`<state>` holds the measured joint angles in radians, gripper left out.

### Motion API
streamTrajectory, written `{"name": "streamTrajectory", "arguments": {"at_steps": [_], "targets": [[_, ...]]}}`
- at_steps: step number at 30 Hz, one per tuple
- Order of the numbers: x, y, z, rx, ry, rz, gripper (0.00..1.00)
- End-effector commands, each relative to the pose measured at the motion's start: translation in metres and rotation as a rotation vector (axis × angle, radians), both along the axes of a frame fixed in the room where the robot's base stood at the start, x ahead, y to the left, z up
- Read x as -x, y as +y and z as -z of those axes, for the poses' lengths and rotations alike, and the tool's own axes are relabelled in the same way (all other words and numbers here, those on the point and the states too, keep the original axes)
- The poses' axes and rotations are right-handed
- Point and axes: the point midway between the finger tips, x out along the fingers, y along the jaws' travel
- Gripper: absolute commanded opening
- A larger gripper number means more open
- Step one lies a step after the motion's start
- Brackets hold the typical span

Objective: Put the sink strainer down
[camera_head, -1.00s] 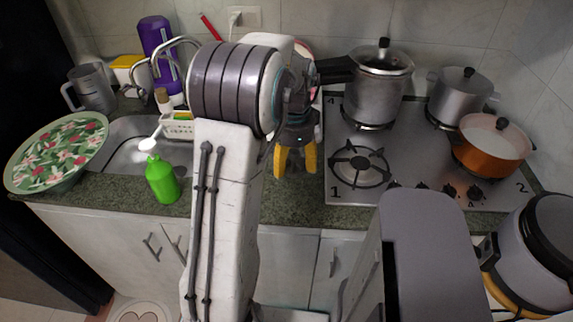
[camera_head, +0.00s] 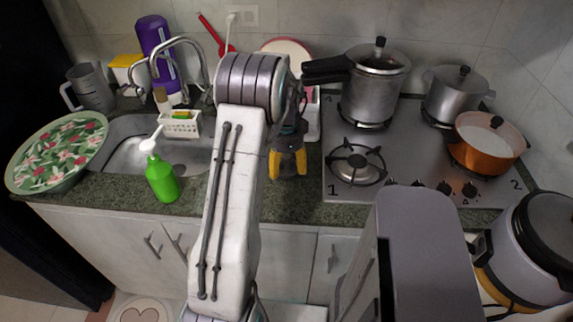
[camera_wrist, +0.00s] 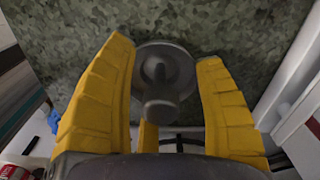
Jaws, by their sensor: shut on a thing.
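The sink strainer (camera_wrist: 157,72) is a small round grey metal piece with a knob. In the head view my gripper (camera_head: 288,165) points down over the green granite counter (camera_head: 300,205), between the sink and the stove. The strainer cannot be made out in the head view. Whether it touches the counter I cannot tell.
The sink (camera_head: 140,155) lies to the left, with a green soap bottle (camera_head: 161,180) at its front edge and a floral bowl (camera_head: 55,150) beyond. The stove (camera_head: 420,170) with pots is to the right. A white rack (camera_head: 312,115) stands behind my gripper.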

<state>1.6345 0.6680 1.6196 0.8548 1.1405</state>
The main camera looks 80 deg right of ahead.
Motion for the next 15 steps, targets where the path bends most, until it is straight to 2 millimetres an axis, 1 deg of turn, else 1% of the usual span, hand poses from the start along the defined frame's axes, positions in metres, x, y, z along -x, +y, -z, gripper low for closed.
{"name": "streamTrajectory", "arguments": {"at_steps": [13,14,15], "targets": [[0.0001,-0.0002,0.0052,0.001,0.001,0.0,0.36],[0.0001,-0.0003,0.0044,0.001,0.001,0.0,0.67],[0.0001,-0.0003,0.0039,0.001,0.001,0.0,0.7]]}}
